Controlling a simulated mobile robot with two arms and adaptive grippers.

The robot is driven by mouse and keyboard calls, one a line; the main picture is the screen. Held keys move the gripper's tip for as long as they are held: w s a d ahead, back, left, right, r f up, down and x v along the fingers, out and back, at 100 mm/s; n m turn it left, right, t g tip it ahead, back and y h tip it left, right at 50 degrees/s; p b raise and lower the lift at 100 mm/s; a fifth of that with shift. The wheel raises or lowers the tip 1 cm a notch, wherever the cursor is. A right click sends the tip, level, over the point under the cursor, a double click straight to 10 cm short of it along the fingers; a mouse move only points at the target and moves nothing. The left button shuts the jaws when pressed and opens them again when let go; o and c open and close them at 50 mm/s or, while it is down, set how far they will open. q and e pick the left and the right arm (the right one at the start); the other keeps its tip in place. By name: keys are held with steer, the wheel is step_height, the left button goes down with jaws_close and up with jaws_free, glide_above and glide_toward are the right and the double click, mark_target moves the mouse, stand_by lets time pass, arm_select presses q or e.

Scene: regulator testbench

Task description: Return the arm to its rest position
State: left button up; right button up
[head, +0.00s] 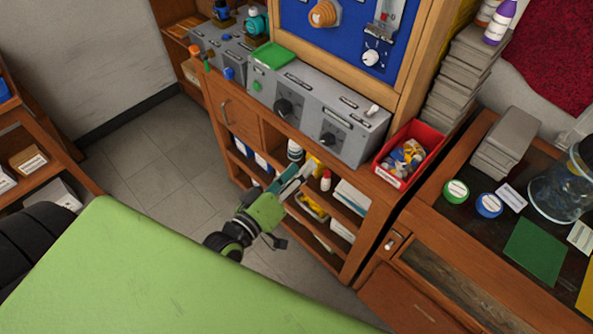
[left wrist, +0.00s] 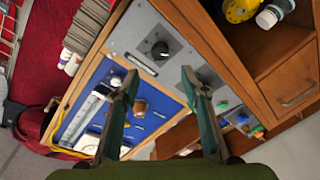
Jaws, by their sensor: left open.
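My left gripper (head: 292,182) is open and empty in the head view, in front of the wooden bench with open shelves. In the left wrist view its two fingers (left wrist: 162,90) are spread apart with nothing between them. Beyond them show the grey control box (left wrist: 150,45) and the blue panel (left wrist: 88,105). In the head view the grey control box (head: 318,112) with black knobs sits on the bench top, below the blue panel (head: 335,40). The gripper appears apart from the bench, but the exact gap is hard to tell. My right gripper is not in view.
A red bin (head: 408,152) of small parts stands at the bench's right end. Shelves below hold bottles and boxes, close to the gripper. A dark-topped table (head: 470,215) with a glass jar is at right. Floor (head: 150,150) is clear left of the bench.

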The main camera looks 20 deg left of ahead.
arm_select(q)
steer(key=shift+s, duration=0.3)
